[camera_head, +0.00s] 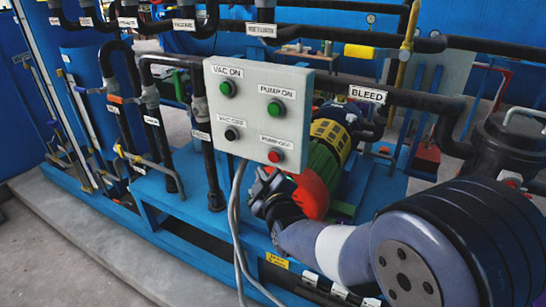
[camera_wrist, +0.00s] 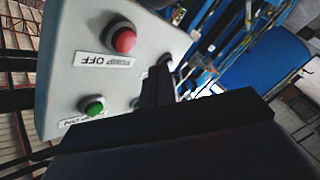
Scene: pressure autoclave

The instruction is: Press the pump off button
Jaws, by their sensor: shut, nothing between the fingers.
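The pump off button is a red round button (camera_head: 275,156) at the lower right of a pale grey control box (camera_head: 252,115). In the wrist view the red button (camera_wrist: 122,38) stands out from the panel, above its upside-down "PUMP OFF" label (camera_wrist: 106,61). My gripper (camera_head: 264,181) is just below the box's lower edge in the head view, under the red button. In the wrist view my dark gripper fingers (camera_wrist: 157,88) are together and empty, to the lower right of the red button and apart from it in the picture. Their depth to the panel is hard to tell.
The box also carries a green PUMP ON button (camera_head: 275,109), a green VAC ON button (camera_head: 227,88) and a black VAC OFF button (camera_head: 231,134). Grey cables (camera_head: 236,215) hang below it. A green and red pump motor (camera_head: 318,175) and black pipes crowd the space behind.

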